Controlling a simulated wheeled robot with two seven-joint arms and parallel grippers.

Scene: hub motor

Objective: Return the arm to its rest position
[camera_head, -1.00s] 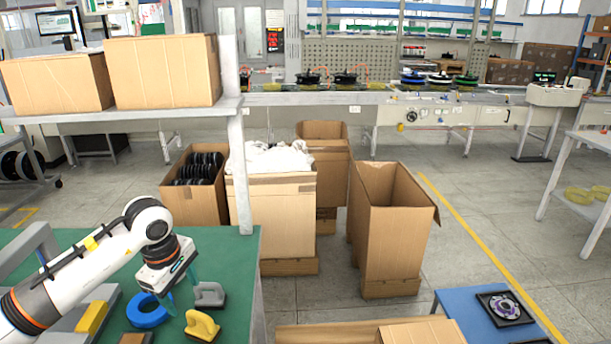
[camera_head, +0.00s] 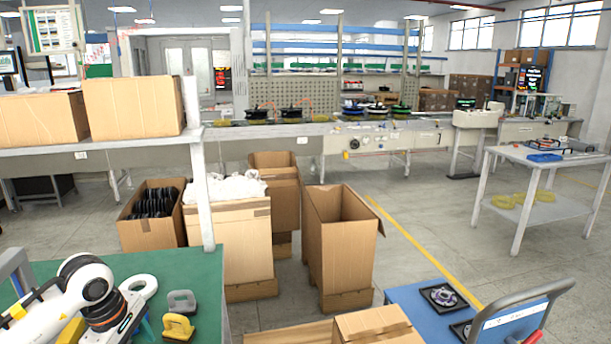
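My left arm comes in from the lower left over the green table top (camera_head: 205,275). My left gripper (camera_head: 146,328) points down over the table at the bottom edge of the view. Its teal finger parts show only partly, and I cannot tell whether it is open or shut. I see nothing clearly held in it. A yellow handled piece (camera_head: 178,328) and a grey one (camera_head: 181,302) lie just to the right of it, apart from it. My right arm and gripper are not in view.
A shelf post (camera_head: 198,180) rises at the table's back right, with cartons (camera_head: 135,107) on the shelf. Tall cartons (camera_head: 340,240) stand on the floor beyond. A blue cart (camera_head: 405,298) carrying dark square trays is at lower right. Open floor lies behind it.

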